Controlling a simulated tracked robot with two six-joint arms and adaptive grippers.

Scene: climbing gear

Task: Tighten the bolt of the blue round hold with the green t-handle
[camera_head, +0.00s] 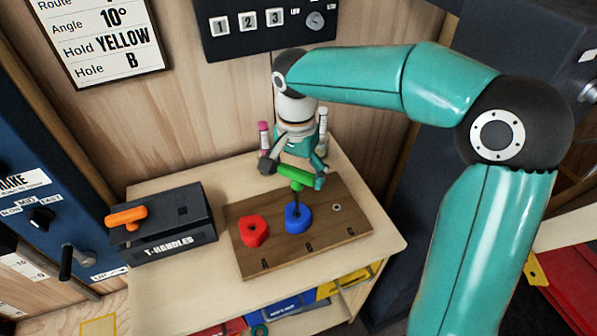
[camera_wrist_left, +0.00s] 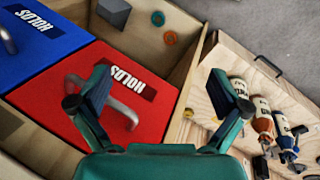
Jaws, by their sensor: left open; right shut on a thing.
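The blue round hold (camera_head: 299,218) sits on a brown wooden board (camera_head: 345,229) on the workbench. The green t-handle (camera_head: 296,178) stands nearly upright above it, its dark shaft running down to the middle of the blue hold. The bolt is hidden under the shaft's tip, so I cannot tell how far it is seated. My right gripper (camera_head: 292,172) is shut on the green grip of the t-handle from behind. My left gripper (camera_wrist_left: 165,88) is open and empty in the left wrist view, over a red bin lid marked HOLDS (camera_wrist_left: 150,120).
A red hold (camera_head: 253,231) sits left of the blue one on the board. A black T-HANDLES box (camera_head: 165,228) with an orange t-handle (camera_head: 127,216) stands at the left. A pink-capped bottle (camera_head: 263,138) is behind. A blue bin lid (camera_wrist_left: 38,45) adjoins the red lid.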

